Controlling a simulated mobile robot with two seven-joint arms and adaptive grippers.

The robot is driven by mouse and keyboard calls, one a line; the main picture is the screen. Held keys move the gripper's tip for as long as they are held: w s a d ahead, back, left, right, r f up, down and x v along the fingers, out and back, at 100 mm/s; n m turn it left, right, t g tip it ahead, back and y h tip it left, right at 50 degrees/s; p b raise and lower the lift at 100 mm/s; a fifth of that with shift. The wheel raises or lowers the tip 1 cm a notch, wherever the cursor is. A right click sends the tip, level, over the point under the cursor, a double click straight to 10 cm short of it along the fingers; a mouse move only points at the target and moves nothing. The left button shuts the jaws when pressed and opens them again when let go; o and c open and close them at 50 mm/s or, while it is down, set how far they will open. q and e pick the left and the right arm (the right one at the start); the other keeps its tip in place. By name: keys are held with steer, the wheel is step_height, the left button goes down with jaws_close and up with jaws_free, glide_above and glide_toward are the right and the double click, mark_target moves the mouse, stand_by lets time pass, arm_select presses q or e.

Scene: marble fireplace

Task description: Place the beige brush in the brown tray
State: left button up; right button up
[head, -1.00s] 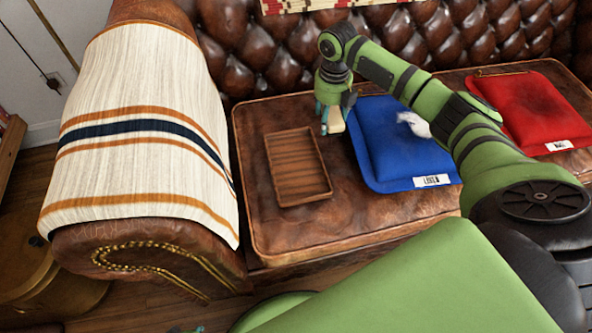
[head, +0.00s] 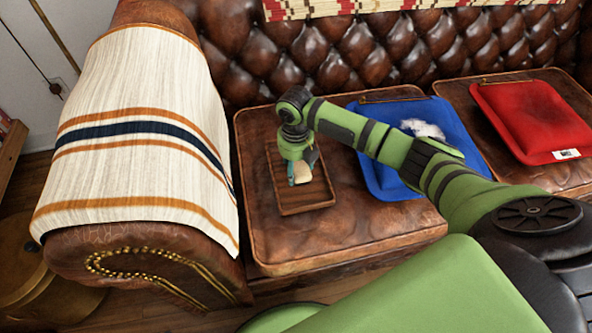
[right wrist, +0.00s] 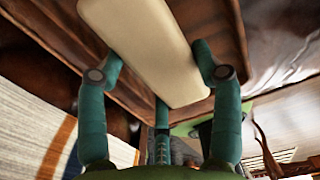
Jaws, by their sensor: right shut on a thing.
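My right gripper (head: 302,171) is shut on the beige brush (head: 304,175) and holds it over the brown tray (head: 317,205). In the right wrist view the brush (right wrist: 150,42) is a smooth pale block between the teal fingers, with its far end cut off at the top. The tray's brown wood (right wrist: 232,25) shows behind it. I cannot tell whether the brush touches the tray floor. The tray is a shallow ribbed wooden rectangle on the left leather seat, partly hidden by my gripper. My left gripper is not in view.
A blue cushion (head: 385,180) with a white patch (head: 422,130) lies right of the tray, partly behind my right arm. A red cushion (head: 530,120) lies farther right. The striped-cloth armrest (head: 135,130) rises at left. Bare leather seat (head: 300,240) lies in front of the tray.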

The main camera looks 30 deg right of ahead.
mark_target(296, 165)
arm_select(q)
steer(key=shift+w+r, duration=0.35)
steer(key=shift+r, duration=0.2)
arm_select(e)
steer(key=shift+f, duration=0.95)
steer(key=shift+f, duration=0.15)
steer(key=o, duration=1)
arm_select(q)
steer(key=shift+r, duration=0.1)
arm_select(e)
steer(key=shift+r, duration=0.55)
step_height(296, 165, up, 3)
steer(key=shift+r+p, duration=0.15)
steer(key=shift+p, duration=0.4)
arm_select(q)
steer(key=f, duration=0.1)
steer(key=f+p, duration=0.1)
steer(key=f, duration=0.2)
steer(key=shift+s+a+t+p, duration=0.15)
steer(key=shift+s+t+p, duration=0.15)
arm_select(e)
step_height(296, 165, up, 8)
